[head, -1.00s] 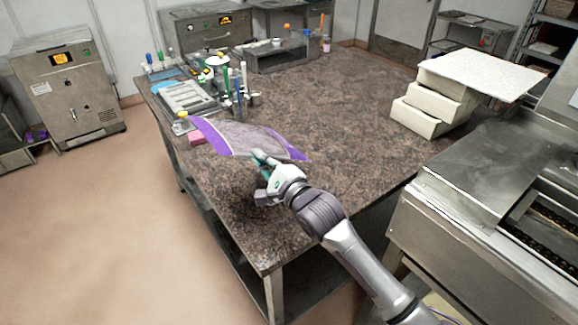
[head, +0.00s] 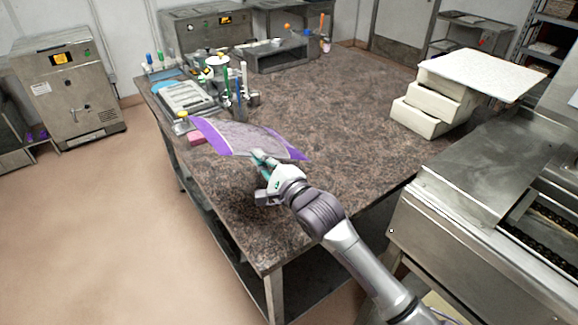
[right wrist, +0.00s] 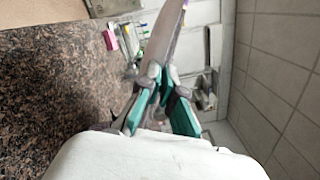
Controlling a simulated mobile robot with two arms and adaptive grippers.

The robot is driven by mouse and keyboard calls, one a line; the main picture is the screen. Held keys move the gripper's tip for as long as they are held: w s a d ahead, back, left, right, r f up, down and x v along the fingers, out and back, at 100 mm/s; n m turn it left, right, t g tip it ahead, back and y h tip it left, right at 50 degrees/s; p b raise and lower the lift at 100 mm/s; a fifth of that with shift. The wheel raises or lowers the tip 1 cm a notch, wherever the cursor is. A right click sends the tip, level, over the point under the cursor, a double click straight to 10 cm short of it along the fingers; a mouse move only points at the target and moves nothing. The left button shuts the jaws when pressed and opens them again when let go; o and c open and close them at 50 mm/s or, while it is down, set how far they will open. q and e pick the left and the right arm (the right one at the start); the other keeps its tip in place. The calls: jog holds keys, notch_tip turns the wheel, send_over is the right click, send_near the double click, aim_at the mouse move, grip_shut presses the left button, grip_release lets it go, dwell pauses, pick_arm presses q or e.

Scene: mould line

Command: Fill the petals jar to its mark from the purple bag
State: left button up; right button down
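The purple bag (head: 210,132), clear in the middle with purple ends, is held flat and tilted above the near left part of the stone-topped table (head: 330,125). My right gripper (head: 262,160) is shut on its near edge. The right wrist view shows the bag (right wrist: 168,28) edge-on between the green-sided fingers (right wrist: 160,80). I cannot make out a petals jar or its mark for sure; a small yellow-topped container (head: 182,116) stands at the table's left edge, behind the bag. My left gripper is out of view.
A pink block (head: 197,138) lies beside the bag. A rack of coloured tools (head: 238,95) and a scale-like tray (head: 188,97) stand at the back left. White stacked boxes (head: 425,118) stand at the right. The table's middle is clear.

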jog(key=shift+r+p, duration=0.4)
notch_tip(320, 180, up, 2)
jog(key=n+p, duration=0.3)
jog(key=n, duration=0.2)
jog(key=shift+r, duration=0.1)
